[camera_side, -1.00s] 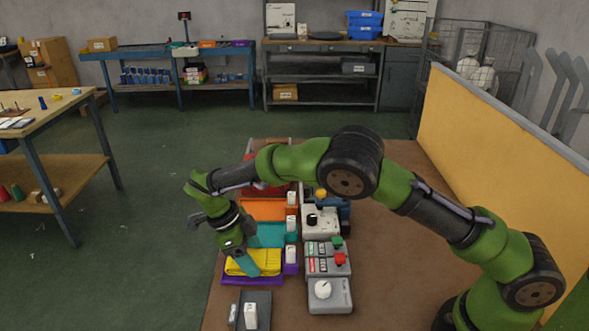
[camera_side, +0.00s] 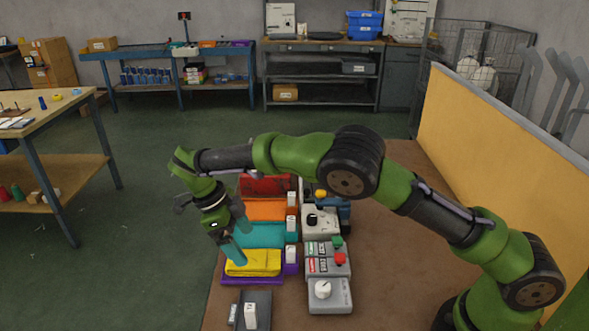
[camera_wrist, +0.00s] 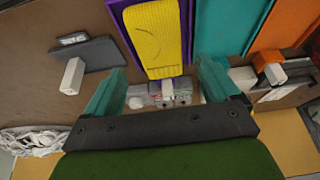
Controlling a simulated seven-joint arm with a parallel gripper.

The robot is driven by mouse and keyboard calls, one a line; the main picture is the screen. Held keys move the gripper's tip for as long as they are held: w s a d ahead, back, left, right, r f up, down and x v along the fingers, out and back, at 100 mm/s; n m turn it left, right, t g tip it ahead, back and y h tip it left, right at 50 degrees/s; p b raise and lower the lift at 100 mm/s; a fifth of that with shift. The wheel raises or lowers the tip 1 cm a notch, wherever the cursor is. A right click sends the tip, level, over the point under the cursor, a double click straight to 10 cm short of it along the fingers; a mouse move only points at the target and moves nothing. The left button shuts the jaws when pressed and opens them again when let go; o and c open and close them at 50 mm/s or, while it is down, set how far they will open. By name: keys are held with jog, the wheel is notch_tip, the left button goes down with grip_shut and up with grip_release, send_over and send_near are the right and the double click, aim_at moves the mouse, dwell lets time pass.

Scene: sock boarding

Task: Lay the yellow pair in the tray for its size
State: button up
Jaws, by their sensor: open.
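The yellow pair (camera_side: 252,263) lies folded flat in the purple tray (camera_side: 290,269), at the near end of a row of coloured trays. In the wrist view the yellow pair (camera_wrist: 158,38) lies lengthwise with purple (camera_wrist: 122,28) showing along its sides. My gripper (camera_side: 238,236) has teal fingers and is open, raised above and behind the yellow pair, over the teal tray side. In the wrist view my gripper (camera_wrist: 160,88) has its fingers spread apart with nothing held between them.
Teal (camera_side: 270,236), orange (camera_side: 265,209) and red (camera_side: 265,187) trays continue the row away from the camera. White blocks stand beside the trays. A button box (camera_side: 328,259) and a knob box (camera_side: 330,294) sit right of them. A dark plate with white block (camera_side: 250,314) is in front.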

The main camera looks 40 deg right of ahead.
jog(key=v, duration=0.7)
jog(key=s+d+r+n+t+y, duration=0.2)
jog(key=s+d+r+n, duration=0.25)
jog(key=d+r, duration=0.25)
jog(key=s+d+r+n+t+y, duration=0.1)
jog(key=s+d+r+n+y, duration=0.15)
jog(key=d+r+n, duration=0.4)
jog(key=s+d+f+n+t, duration=0.2)
jog(key=s+n+t, duration=0.5)
jog(key=s+n, duration=0.5)
jog(key=s+d, duration=0.1)
jog(key=s, duration=0.4)
jog(key=shift+s+y, duration=0.2)
jog(key=shift+y, duration=0.15)
